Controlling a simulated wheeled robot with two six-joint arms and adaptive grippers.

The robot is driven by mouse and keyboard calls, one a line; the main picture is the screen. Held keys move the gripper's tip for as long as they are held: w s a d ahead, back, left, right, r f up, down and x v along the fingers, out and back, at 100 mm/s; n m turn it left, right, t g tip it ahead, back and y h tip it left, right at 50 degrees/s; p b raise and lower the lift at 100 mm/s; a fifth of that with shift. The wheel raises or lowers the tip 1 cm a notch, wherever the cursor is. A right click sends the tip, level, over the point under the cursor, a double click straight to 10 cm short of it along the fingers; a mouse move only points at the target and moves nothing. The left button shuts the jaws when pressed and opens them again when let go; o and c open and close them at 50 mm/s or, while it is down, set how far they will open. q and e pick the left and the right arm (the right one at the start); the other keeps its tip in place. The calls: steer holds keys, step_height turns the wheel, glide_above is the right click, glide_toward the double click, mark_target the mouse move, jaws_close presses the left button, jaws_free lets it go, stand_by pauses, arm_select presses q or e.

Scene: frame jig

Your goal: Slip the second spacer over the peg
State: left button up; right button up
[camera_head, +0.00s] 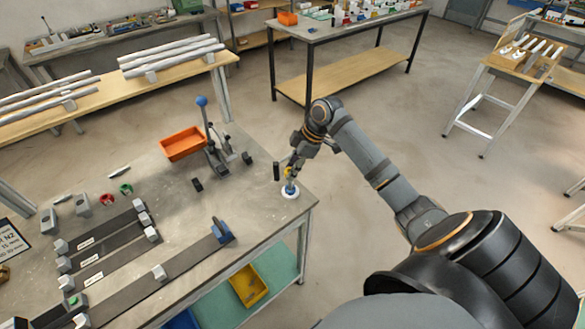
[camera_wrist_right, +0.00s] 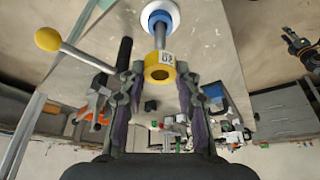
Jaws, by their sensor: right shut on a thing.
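My right gripper (camera_head: 290,170) is at the near right corner of the bench, above the peg's white base (camera_head: 290,194). In the right wrist view its fingers (camera_wrist_right: 158,85) are shut on a yellow spacer (camera_wrist_right: 158,68) with a number label. The metal peg (camera_wrist_right: 160,36) runs from the base to the yellow spacer, in line with it. I cannot tell whether the spacer is around the peg's tip or just off it. A blue spacer (camera_wrist_right: 160,18) sits around the peg at its base. My left gripper is not in view.
A dark upright post (camera_head: 277,171) stands close beside the peg. A lever clamp (camera_head: 214,150) and an orange bin (camera_head: 183,144) stand farther back. Dark frame bars (camera_head: 160,277) lie at the front left. The bench between these and the peg is mostly clear.

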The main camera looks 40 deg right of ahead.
steer(key=shift+f+b, duration=0.6)
steer(key=shift+f, duration=1.55)
steer(key=o, duration=1.2)
steer(key=shift+c, duration=0.2)
steer(key=v, duration=1.2)
steer(key=shift+w+a, duration=0.1)
